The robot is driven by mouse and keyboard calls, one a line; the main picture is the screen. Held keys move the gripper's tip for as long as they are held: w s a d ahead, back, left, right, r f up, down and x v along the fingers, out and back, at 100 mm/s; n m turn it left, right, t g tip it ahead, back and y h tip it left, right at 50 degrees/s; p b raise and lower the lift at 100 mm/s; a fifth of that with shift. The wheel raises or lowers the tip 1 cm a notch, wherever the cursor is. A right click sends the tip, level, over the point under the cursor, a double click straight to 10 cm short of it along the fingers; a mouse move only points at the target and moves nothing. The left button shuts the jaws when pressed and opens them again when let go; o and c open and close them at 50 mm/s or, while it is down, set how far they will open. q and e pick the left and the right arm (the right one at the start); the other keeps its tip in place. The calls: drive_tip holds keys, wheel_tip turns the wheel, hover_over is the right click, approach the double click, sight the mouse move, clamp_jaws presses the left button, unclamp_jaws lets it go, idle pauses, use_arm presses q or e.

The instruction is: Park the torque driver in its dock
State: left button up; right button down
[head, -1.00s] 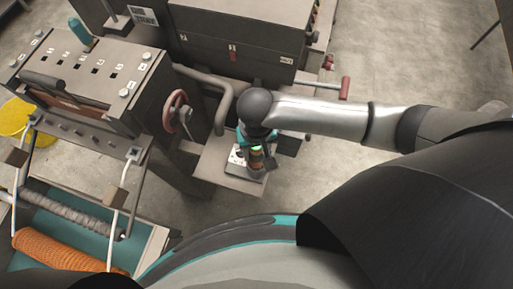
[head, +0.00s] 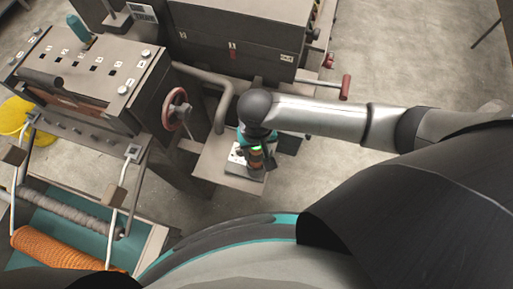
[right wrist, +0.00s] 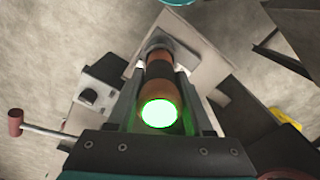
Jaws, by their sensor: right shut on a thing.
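The torque driver is an orange-brown cylinder with a glowing green end; it shows in the head view (head: 256,157) and the right wrist view (right wrist: 158,72). My right gripper (head: 258,163) is shut on it above a small shelf (head: 212,168). In the right wrist view, the gripper's dark fingers (right wrist: 165,95) stand on both sides of the driver. The driver's far end meets a grey collar (right wrist: 158,43). I cannot tell whether this collar is part of the driver or the dock, nor whether the driver is seated. My left gripper is not in view.
A grey box with a dark knob (right wrist: 90,96) is close beside the driver. A machine with a red-rimmed handwheel (head: 177,109) stands left of the shelf, and a bent pipe (head: 222,100) runs behind it. A red-handled lever (head: 346,88) sticks out at the back right.

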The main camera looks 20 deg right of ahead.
drive_tip(key=shift+f, duration=0.4)
idle(0.3)
drive_tip(key=shift+c, duration=1.1)
unclamp_jaws()
drive_tip(key=shift+f, duration=0.1)
wheel_tip(320, 180, up, 15)
drive_tip(key=p, duration=0.1)
drive_tip(key=shift+r+p, duration=0.2)
drive_tip(key=shift+p, duration=0.1)
